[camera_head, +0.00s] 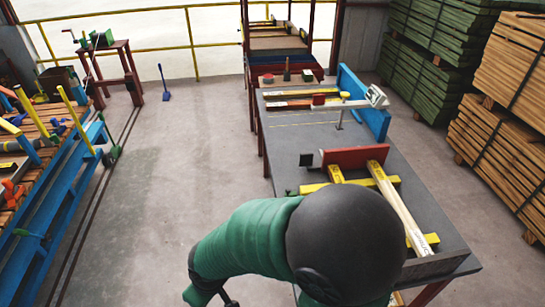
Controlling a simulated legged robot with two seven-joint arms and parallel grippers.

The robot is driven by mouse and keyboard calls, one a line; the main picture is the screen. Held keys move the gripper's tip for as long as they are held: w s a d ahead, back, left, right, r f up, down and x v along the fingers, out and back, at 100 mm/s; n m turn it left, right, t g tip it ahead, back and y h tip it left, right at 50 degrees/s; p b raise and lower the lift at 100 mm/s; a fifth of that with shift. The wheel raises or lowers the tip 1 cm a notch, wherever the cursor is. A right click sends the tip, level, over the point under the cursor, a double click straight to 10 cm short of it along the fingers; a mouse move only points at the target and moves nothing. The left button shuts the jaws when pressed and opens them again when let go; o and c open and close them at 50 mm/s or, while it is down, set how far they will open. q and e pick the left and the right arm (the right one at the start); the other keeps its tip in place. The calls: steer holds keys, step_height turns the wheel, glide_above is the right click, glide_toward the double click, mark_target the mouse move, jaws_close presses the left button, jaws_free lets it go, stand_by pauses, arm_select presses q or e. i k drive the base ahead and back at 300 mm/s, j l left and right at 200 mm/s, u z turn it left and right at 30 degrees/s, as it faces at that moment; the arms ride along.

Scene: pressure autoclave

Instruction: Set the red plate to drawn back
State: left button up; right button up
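The red plate (358,157) stands on the grey workbench (285,135), in the middle of its length. A dark square piece (308,160) sits at its left end. A yellow crossbar (390,181) and a long pale bar with yellow ends (397,205) lie in front of the plate. My green arm with a large black round joint fills the bottom centre and covers the near part of the bench. No gripper fingers can be made out, and nothing of mine touches the plate.
A white-grey arm-like device (373,97) and a blue upright panel (363,103) stand farther back on the bench. A blue rack with tools (62,175) is at left. Timber stacks (500,125) stand at right. The floor (190,170) between rack and bench is clear.

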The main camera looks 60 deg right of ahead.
mark_target(352, 158)
steer(key=i+j+z, duration=0.2)
steer(key=i, duration=0.3)
steer(key=i+j+z, duration=0.25)
steer(key=i+j, duration=0.25)
steer(key=i+l+z, duration=0.15)
steer(key=i+z, duration=0.25)
steer(key=i+l+z, duration=0.1)
steer(key=i+z, duration=0.5)
steer(key=z, duration=0.15)
steer(key=i+j+z, duration=0.15)
steer(key=i+z, duration=0.2)
steer(key=i+l+z, duration=0.25)
steer(key=i+z, duration=0.75)
steer(key=i, duration=0.1)
